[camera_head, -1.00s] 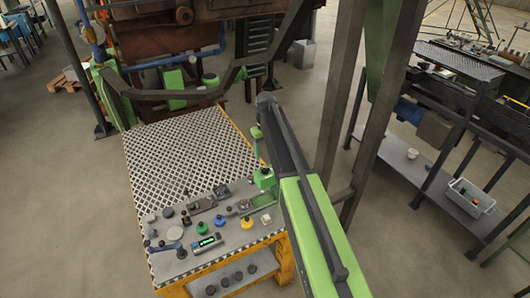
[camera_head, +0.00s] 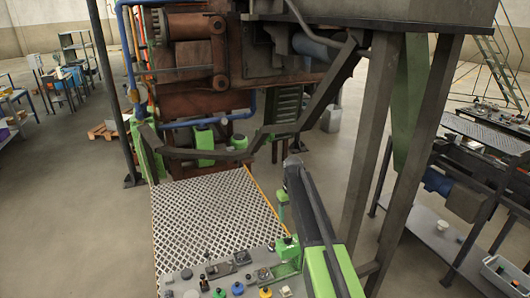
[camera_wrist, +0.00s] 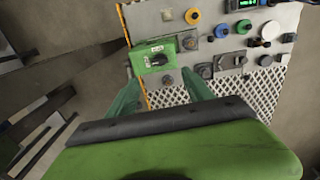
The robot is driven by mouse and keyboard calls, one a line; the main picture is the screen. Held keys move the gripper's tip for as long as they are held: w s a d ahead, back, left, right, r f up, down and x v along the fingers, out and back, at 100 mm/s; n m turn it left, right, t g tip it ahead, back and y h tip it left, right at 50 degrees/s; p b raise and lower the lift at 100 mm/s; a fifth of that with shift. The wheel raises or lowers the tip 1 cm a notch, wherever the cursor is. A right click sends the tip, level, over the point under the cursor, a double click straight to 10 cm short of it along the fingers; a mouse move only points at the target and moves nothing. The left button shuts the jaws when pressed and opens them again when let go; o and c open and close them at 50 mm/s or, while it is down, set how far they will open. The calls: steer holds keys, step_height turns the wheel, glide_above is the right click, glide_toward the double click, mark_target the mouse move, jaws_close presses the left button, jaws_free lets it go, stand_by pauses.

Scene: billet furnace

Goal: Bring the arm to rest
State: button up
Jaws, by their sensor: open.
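My gripper (camera_wrist: 158,92) shows in the wrist view with two green fingers spread apart and nothing between them. Beyond the fingertips is a green switch box (camera_wrist: 155,58) with a dark knob, on the grey control panel (camera_wrist: 150,20). The fingers look apart from the box, though the exact gap is hard to judge. In the head view, my green and black arm reaches forward over the right edge of the panel, and the green box (camera_head: 288,246) shows beside it. My fingers are not clear in that view.
A checkered plate (camera_head: 215,215) lies behind the panel controls. Dark steel posts (camera_head: 368,150) stand close to the right of my arm. A rusty furnace machine (camera_head: 195,60) with a bent dark bar stands ahead. Open floor (camera_head: 75,220) lies to the left.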

steer(key=s+f+b, duration=0.6)
steer(key=s+f, duration=0.1)
steer(key=f, duration=0.2)
steer(key=s+f+m+b, duration=0.2)
steer(key=s+f+b, duration=0.1)
steer(key=s, duration=0.7)
steer(key=s+f+m+b, duration=0.1)
steer(key=s+f+b, duration=0.3)
steer(key=s, duration=0.6)
steer(key=shift+s+f+m+b, duration=0.2)
steer(key=shift+f+m+b, duration=0.1)
steer(key=shift+m+b, duration=0.1)
